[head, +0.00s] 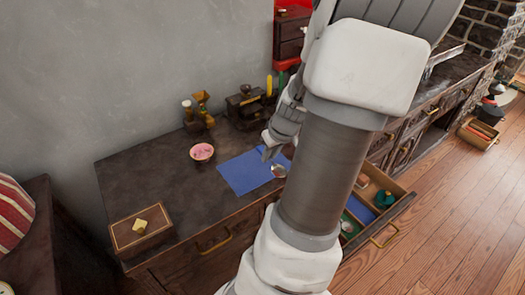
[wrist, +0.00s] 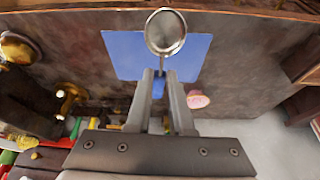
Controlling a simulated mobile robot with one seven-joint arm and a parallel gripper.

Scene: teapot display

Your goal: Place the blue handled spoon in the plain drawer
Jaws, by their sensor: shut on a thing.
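The spoon has a round metal bowl that shows in the wrist view (wrist: 166,32) just beyond my fingertips. Its blue handle lies between the two fingers. My gripper (wrist: 160,76) is shut on the spoon. In the head view, my gripper (head: 268,152) is over the blue mat (head: 240,175), with the spoon bowl (head: 279,171) near the mat's right edge. I cannot tell the exact height above the mat. An open drawer (head: 402,210) juts out from the cabinet front at the right, with divided compartments, some blue or green inside. My arm hides part of it.
A pink bowl (head: 202,152) stands left of the mat. A brown box (head: 140,230) with a yellowish top piece is at the cabinet's left end. A grinder (head: 246,105) and brass items (head: 198,110) stand along the wall. The floor at right is mostly clear.

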